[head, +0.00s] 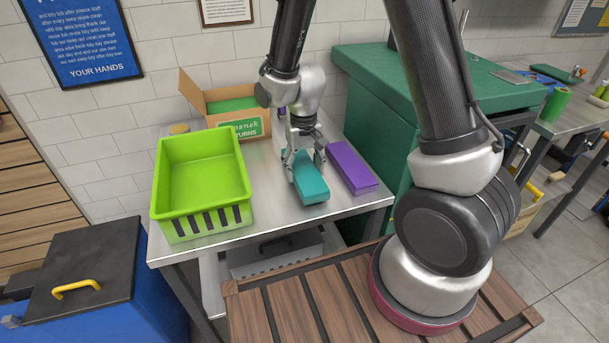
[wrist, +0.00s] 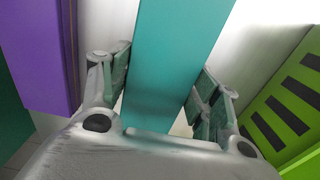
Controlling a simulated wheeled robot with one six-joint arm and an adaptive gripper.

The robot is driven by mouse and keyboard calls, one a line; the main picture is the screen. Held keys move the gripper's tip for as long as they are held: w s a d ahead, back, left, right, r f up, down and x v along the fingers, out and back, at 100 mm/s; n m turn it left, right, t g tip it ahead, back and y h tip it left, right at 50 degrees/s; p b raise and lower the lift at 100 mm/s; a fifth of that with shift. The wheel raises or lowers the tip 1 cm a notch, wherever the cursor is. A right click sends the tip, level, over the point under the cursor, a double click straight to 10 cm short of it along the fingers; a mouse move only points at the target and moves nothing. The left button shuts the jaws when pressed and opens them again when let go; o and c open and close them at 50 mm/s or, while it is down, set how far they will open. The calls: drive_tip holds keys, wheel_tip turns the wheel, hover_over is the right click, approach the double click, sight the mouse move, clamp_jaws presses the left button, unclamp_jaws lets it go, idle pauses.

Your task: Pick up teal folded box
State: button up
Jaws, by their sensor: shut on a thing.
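The teal folded box (head: 309,183) is a long flat block on the metal table, left of a purple box. My gripper (head: 304,164) is over it, pointing down, with a finger on each side of the box. In the wrist view the teal box (wrist: 170,60) runs between the two fingers (wrist: 160,90), which are shut on it. I cannot tell whether the box is clear of the table top. Its far end is partly hidden by my gripper in the head view.
The purple box (head: 352,167) lies close on the right. An empty lime green bin (head: 200,215) stands on the left. A cardboard carton (head: 193,95) with a green label is behind. The steel table (head: 275,212) has bare room in front. A green cabinet (head: 390,105) stands at the right.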

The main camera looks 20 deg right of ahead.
drive_tip(key=shift+r, duration=2.75)
